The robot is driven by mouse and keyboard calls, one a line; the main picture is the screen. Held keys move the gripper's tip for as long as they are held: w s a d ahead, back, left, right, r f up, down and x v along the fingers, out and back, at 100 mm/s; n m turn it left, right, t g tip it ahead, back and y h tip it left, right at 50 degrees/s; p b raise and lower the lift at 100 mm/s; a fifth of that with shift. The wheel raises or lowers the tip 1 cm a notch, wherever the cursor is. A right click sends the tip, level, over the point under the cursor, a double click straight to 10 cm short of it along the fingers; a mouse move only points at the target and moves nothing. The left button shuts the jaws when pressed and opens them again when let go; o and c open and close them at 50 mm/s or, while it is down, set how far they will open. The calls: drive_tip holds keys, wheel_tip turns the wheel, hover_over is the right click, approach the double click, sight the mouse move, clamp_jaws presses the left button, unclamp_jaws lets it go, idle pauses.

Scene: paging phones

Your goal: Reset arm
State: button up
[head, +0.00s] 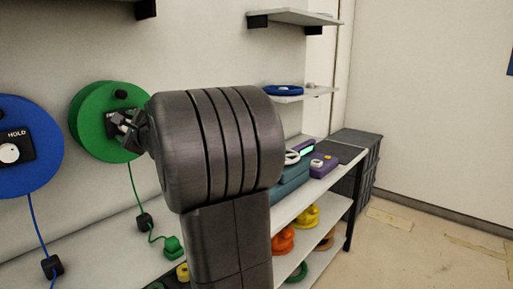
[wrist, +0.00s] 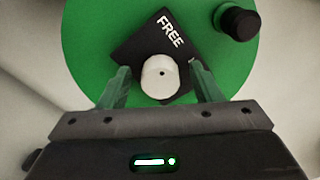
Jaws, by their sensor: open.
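My gripper (head: 122,124) is raised in front of the green round wall unit (head: 90,113) in the head view. In the wrist view my gripper (wrist: 160,82) is open, with its two fingers on either side of a white knob (wrist: 161,76). I cannot tell whether a finger touches the knob. The knob sits on a black plate (wrist: 138,50) marked FREE, on the green disc (wrist: 88,40). A black peg (wrist: 238,22) stands at the disc's upper right. My arm hides much of the middle of the head view.
A blue round unit (head: 14,178) marked HOLD is on the wall at left. Cords hang from both units. A shelf rack (head: 318,201) with coloured phones stands right of my arm. Small wall shelves (head: 296,17) are above it. Open floor (head: 440,245) lies at right.

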drive_tip(key=shift+w+d+r+m+p, duration=0.1)
drive_tip(key=shift+m+p, duration=2.55)
drive_tip(key=shift+d+r+m+p, duration=0.1)
drive_tip(key=shift+m+p, duration=2.5)
drive_tip(key=shift+m, duration=0.05)
drive_tip(key=shift+a+f, duration=0.1)
